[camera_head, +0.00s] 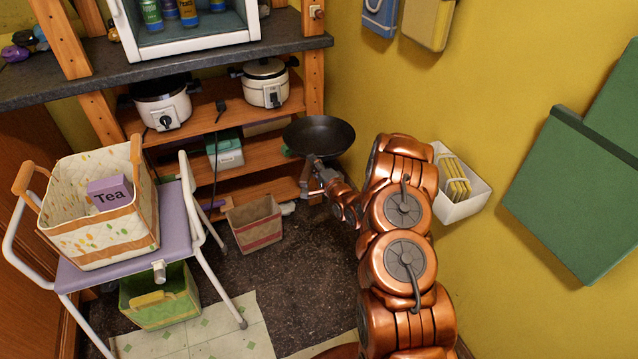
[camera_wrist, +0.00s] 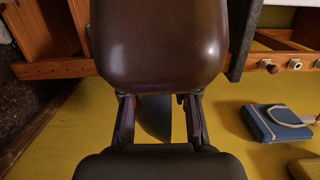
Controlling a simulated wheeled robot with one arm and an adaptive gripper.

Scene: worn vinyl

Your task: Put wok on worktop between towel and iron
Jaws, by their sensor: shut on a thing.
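A dark round wok (camera_head: 318,135) is held in the air in front of the shelf unit, its open side up. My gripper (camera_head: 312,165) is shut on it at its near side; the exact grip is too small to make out. In the wrist view a dark piece, perhaps part of the wok, shows between my gripper's fingers (camera_wrist: 160,118). The dark worktop (camera_head: 200,62) runs along the top left, higher than the shelves. I see no towel or iron on the part of it in view.
A white open-fronted box (camera_head: 190,47) with cans stands on the worktop between wooden posts. Two cookers (camera_head: 163,103) sit on the shelf below. A chair (camera_head: 185,235) holds a basket (camera_head: 95,230). A white wall bin (camera_head: 460,200) is right of my arm.

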